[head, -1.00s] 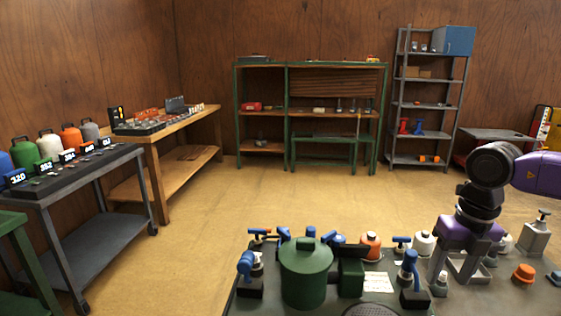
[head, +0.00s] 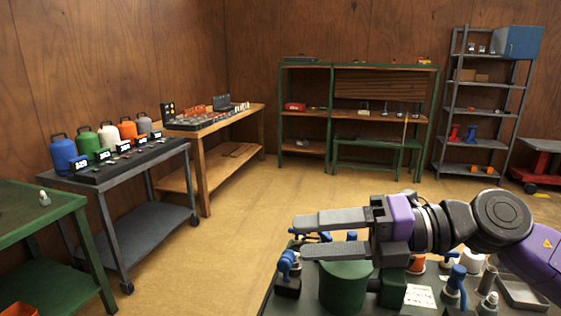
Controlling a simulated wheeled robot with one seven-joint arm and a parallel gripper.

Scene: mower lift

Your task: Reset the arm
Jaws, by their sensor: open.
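My gripper (head: 300,238) is in the head view at the lower middle right. Its two grey fingers point left and are spread apart with nothing between them. It is held level above the near worktable (head: 278,304), in front of a green lidded canister (head: 345,287) and partly covering it. My purple and black arm comes in from the right edge. I cannot tell how high the fingers are above the canister.
Blue-handled tools (head: 288,264) and several bottles crowd the near table. A grey cart (head: 150,178) with coloured jugs, a green table (head: 50,226) and a wooden bench (head: 225,126) stand left. Green shelving (head: 328,110) and a grey rack (head: 444,120) stand behind. The middle floor is clear.

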